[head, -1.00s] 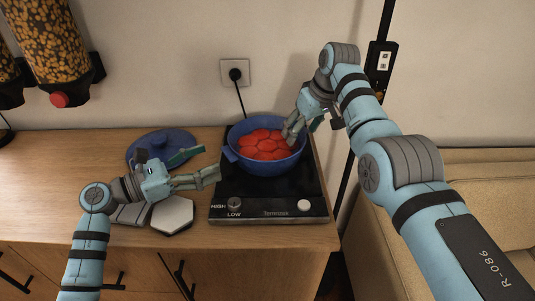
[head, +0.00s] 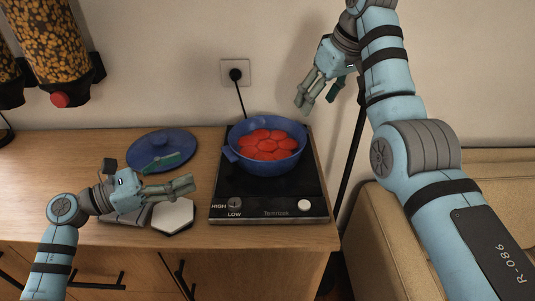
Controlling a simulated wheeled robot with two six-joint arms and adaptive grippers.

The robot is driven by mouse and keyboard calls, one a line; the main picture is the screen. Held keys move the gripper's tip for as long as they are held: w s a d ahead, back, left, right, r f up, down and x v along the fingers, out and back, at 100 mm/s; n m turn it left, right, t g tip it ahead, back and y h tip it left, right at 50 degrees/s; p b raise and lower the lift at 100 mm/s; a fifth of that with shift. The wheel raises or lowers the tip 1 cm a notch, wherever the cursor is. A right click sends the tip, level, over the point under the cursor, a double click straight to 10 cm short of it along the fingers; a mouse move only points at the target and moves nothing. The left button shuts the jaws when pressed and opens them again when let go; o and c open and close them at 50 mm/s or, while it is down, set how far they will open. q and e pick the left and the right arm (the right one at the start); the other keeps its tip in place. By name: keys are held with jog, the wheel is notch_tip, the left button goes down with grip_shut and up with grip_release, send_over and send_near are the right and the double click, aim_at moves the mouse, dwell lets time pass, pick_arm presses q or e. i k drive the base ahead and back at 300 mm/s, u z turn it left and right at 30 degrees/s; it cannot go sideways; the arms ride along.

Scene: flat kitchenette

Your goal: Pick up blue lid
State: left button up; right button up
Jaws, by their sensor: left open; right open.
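The blue lid (head: 160,143) lies on the wooden counter at the left, behind my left gripper. My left gripper (head: 180,172) is open and empty; one green-padded finger overlaps the lid's front part in the picture. I cannot tell whether it touches the lid. My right gripper (head: 317,93) is open and empty, up in the air to the right of and above the pot. The blue pot (head: 262,167) stands on the black hot plate, filled with red round pieces (head: 266,143).
The black hot plate (head: 268,205) sits at the counter's right end. A white hexagonal piece (head: 173,214) lies at the counter's front edge, partly near my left gripper. Dispensers (head: 52,40) hang at the upper left. A beige sofa (head: 370,235) stands at the right.

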aim_at(162, 143)
jog(key=k, duration=1)
